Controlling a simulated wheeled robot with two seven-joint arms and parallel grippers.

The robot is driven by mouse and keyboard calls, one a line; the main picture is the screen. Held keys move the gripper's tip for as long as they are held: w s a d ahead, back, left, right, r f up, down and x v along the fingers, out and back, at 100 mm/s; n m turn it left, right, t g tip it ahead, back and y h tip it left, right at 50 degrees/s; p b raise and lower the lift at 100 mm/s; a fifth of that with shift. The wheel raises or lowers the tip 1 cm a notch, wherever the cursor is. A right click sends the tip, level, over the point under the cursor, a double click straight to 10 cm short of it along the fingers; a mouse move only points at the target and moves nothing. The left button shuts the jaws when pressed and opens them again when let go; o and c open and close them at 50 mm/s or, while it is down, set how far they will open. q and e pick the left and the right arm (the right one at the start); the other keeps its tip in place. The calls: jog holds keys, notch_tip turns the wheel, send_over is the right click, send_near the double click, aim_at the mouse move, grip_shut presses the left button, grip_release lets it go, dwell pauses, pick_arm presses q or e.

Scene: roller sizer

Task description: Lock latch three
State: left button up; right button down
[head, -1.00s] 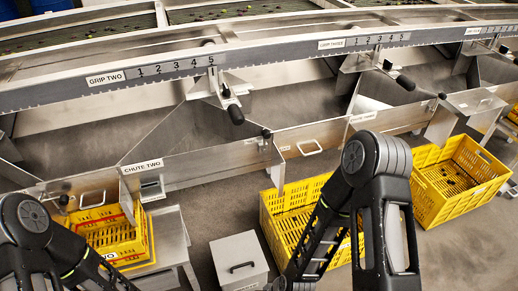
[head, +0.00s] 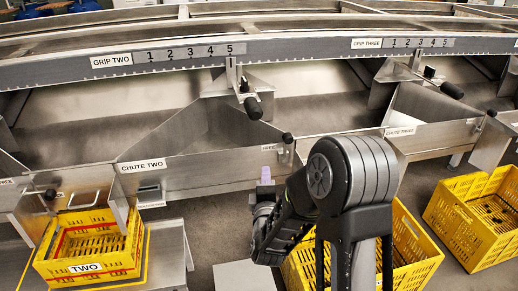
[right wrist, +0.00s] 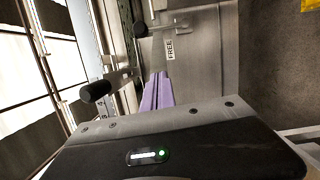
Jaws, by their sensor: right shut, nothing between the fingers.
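A latch with a black knob (head: 287,137) sits on the metal panel between chute two and chute three; I cannot read a latch number on it. In the right wrist view the black knob (right wrist: 139,29) stands out beside a label (right wrist: 170,49) reading FREE. My right gripper (head: 266,176) is raised just below and left of this latch in the head view. Its purple fingers (right wrist: 160,78) are shut and empty, pointing towards the panel near the label, apart from the knob. My left gripper is out of view.
Black lever handles (head: 253,108) hang from the grip rail, one (right wrist: 97,92) close to my right fingers. A yellow crate (head: 410,250) stands below, partly behind my right arm. Other yellow crates (head: 62,262) (head: 470,245) stand left and right.

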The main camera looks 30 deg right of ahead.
jog(key=shift+s+d+r+n+h, duration=0.15)
jog(key=shift+r+n+h, duration=0.25)
jog(key=shift+n, duration=0.6)
jog(key=shift+d, duration=0.1)
jog(key=w+d+r+b, duration=0.1)
jog(key=w+d, duration=0.6)
jog(key=d, duration=0.2)
jog(key=shift+r+b, duration=0.35)
jog(key=shift+r, duration=0.05)
jog(key=shift+w, duration=0.1)
